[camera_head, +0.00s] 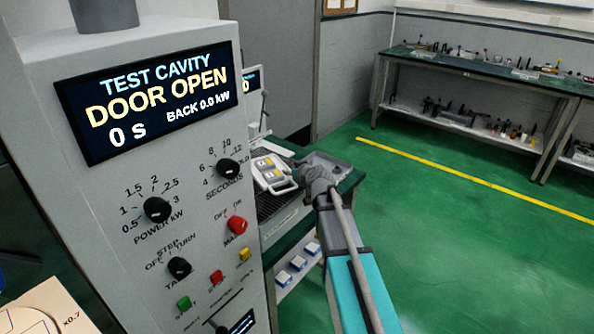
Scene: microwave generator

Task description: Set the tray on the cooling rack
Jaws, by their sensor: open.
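A small white tray (259,163) with yellow-marked pieces in it and a loop handle at its near right lies on a bench beyond the cabinet. A dark ridged surface, seemingly the cooling rack (268,205), shows beneath and in front of the tray. I cannot tell how fully the tray rests on it. My gripper (302,180) is just right of the tray's handle, at the end of my grey and teal arm. It is open; its fingertips are small and partly hidden, and I see nothing held in it.
The generator cabinet (150,255) fills the left, its display (150,100) reading DOOR OPEN. It hides part of the bench. A grey bin (328,165) sits behind my gripper. Green floor (450,240) is clear at right.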

